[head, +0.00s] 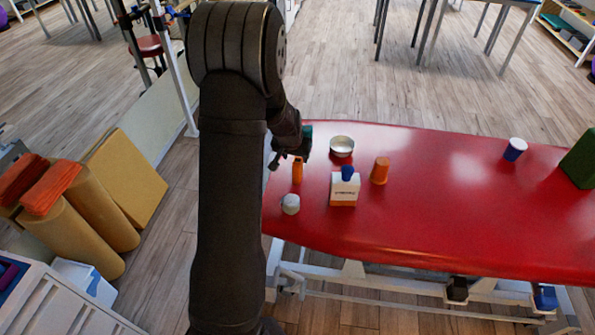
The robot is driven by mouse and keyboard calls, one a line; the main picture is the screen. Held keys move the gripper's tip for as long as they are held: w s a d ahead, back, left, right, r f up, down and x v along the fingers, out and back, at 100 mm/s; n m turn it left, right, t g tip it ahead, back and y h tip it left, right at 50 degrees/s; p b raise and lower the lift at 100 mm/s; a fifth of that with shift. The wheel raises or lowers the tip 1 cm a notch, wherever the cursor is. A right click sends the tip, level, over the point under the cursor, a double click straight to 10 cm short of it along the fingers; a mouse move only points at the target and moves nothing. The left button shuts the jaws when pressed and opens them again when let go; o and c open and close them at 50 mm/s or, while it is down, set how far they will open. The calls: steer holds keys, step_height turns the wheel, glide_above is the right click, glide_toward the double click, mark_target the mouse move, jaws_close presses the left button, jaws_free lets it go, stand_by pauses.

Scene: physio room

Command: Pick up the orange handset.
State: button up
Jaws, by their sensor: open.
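A small orange upright object (297,171), which looks like the orange handset, stands near the left end of the red padded table (450,215). My gripper (284,160) is open at the table's left end, just above and beside the orange object. My arm hides part of that area. I cannot tell from this view whether the fingers are around the orange object or only next to it.
Close by are a metal bowl (341,146), an orange cup (380,170), a white and orange carton (344,190) with a blue top, and a whitish round object (290,204). A blue and white cup (514,149) and green block (580,160) stand far right. The table's middle is clear.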

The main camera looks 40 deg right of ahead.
mark_target(298, 161)
steer(key=shift+x, duration=2.25)
steer(key=shift+s+d, duration=0.1)
steer(key=shift+s, duration=0.05)
jaws_close()
